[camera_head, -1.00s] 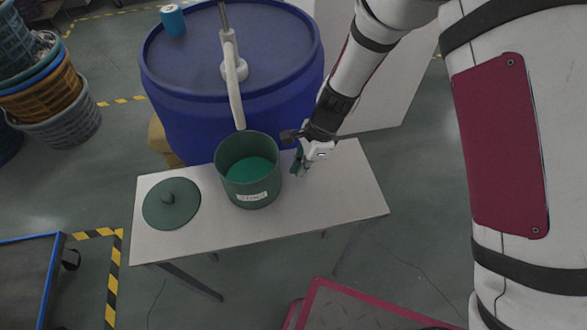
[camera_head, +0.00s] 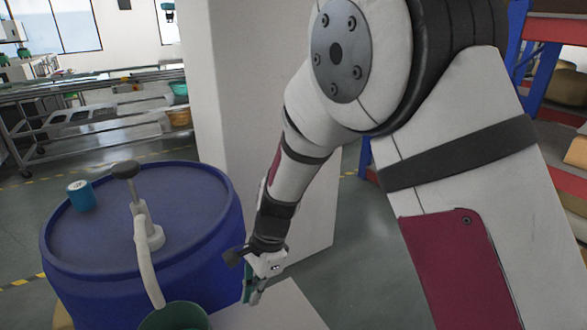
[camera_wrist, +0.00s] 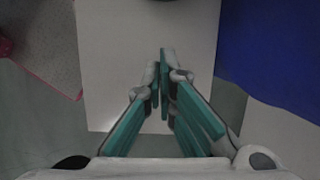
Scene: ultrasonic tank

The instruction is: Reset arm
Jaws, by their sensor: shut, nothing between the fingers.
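My gripper (camera_head: 252,290) points down beside the green bucket, over the small white table (camera_head: 275,312). In the wrist view my gripper (camera_wrist: 161,72) has its green-padded fingers close together with nothing between them. The table top (camera_wrist: 115,70) lies below the fingers there. In the head view the upper arm and elbow fill the upper right and centre.
A green bucket (camera_head: 175,316) stands left of my gripper, cut off by the lower edge. A blue drum (camera_head: 200,215) with a pump (camera_head: 141,215) and a blue cup (camera_head: 81,196) stands behind. A white panel (camera_head: 215,120) is behind the arm. Shelving (camera_head: 545,55) stands at the right.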

